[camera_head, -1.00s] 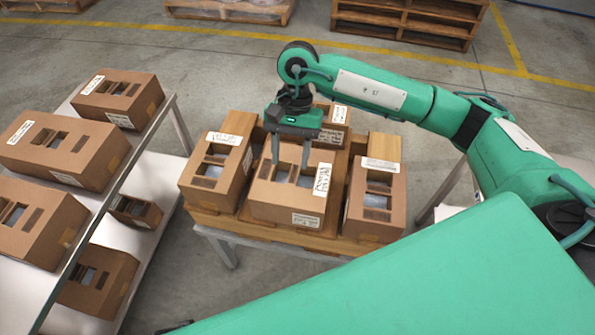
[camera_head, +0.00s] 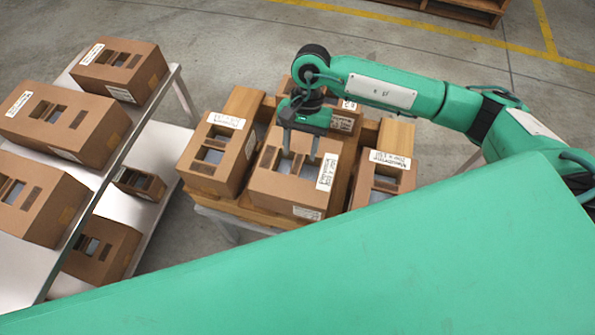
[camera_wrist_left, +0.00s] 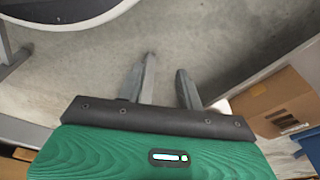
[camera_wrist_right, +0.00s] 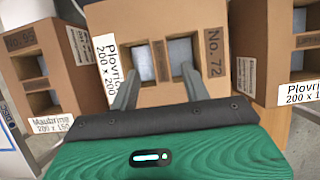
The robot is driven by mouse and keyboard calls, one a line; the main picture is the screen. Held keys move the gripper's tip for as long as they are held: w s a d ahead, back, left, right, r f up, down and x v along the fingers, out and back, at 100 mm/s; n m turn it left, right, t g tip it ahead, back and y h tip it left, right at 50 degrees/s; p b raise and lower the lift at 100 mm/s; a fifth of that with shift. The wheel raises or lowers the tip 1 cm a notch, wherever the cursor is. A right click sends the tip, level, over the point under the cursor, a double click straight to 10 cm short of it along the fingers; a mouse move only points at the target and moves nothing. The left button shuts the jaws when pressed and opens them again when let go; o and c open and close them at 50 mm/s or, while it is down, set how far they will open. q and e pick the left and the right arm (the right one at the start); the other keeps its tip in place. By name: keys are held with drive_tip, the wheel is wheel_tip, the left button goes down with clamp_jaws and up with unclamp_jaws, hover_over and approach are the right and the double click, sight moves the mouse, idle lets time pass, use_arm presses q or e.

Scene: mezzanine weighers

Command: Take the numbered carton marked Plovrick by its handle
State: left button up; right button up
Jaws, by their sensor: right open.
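The middle carton (camera_head: 283,196) on the low stand is brown, with two windows and a strip between them. In the right wrist view this carton (camera_wrist_right: 214,20) reads "Plovrick 200 x 200" and "No. 72". My right gripper (camera_head: 300,157) is open over it, fingers pointing down. In the right wrist view its fingertips (camera_wrist_right: 161,70) appear on either side of the strip (camera_wrist_right: 158,58); I cannot tell how deep they reach. Another carton (camera_wrist_right: 292,60) beside it also reads "Plovrick", its size partly cut off. My left gripper (camera_wrist_left: 166,72) is open and empty over bare floor.
A carton marked Maubrine (camera_head: 386,166) stands on the other side, with another carton (camera_head: 345,120) behind. A two-level shelf (camera_head: 152,118) with several cartons is at left. Wooden pallets (camera_head: 470,8) lie far back. My green body covers the lower right.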

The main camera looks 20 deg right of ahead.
sight(297, 164)
drive_tip(key=shift+p+x, duration=0.5)
drive_tip(key=shift+x, duration=2.25)
use_arm(q)
drive_tip(key=f, duration=0.1)
drive_tip(key=s+f, duration=0.1)
drive_tip(key=f, duration=0.1)
drive_tip(key=shift+s+a+f, duration=0.1)
drive_tip(key=shift+s+a, duration=0.05)
drive_tip(key=shift+a, duration=0.15)
use_arm(e)
drive_tip(key=shift+w+a, duration=0.1)
drive_tip(key=shift+c, duration=0.5)
drive_tip(key=shift+r, duration=0.1)
clamp_jaws()
